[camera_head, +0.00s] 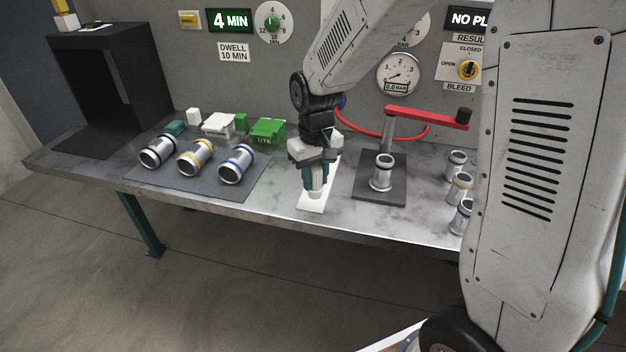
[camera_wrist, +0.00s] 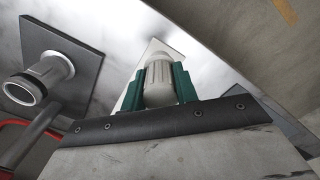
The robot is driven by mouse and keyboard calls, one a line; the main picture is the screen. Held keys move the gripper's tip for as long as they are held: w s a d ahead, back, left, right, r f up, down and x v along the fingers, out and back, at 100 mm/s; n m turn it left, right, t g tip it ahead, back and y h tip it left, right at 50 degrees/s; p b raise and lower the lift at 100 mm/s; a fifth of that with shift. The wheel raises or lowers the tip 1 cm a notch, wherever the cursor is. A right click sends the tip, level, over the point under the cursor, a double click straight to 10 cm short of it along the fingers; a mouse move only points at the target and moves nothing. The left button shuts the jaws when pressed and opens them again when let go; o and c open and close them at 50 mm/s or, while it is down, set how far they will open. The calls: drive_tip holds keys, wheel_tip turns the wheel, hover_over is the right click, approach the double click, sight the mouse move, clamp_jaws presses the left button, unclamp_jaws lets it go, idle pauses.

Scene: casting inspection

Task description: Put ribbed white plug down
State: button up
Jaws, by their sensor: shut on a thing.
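The ribbed white plug (camera_wrist: 158,82) is between the two green fingers of my gripper (camera_wrist: 160,86) in the wrist view. In the head view my gripper (camera_head: 316,180) points down over a white rectangular mat (camera_head: 312,206) on the table, with the pale plug (camera_head: 315,195) low between its fingertips. The plug appears upright and at or just above the mat; I cannot tell whether it touches. The fingers hide part of it.
Right of the mat stands a dark plate (camera_head: 398,189) with a metal fitting (camera_head: 382,172) and red lever (camera_head: 428,117). Left, a grey mat (camera_head: 207,188) bears three banded cylinders. Green and white items stand behind. Several small banded fittings (camera_head: 459,188) stand at right. The table's front edge is close.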

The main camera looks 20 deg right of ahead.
sight(313, 181)
drive_tip(key=w, duration=0.3)
drive_tip(key=shift+d+f, duration=0.2)
drive_tip(key=shift+d, duration=0.05)
drive_tip(key=shift+f, duration=1.7)
drive_tip(key=shift+f, duration=0.15)
drive_tip(key=o, duration=1.1)
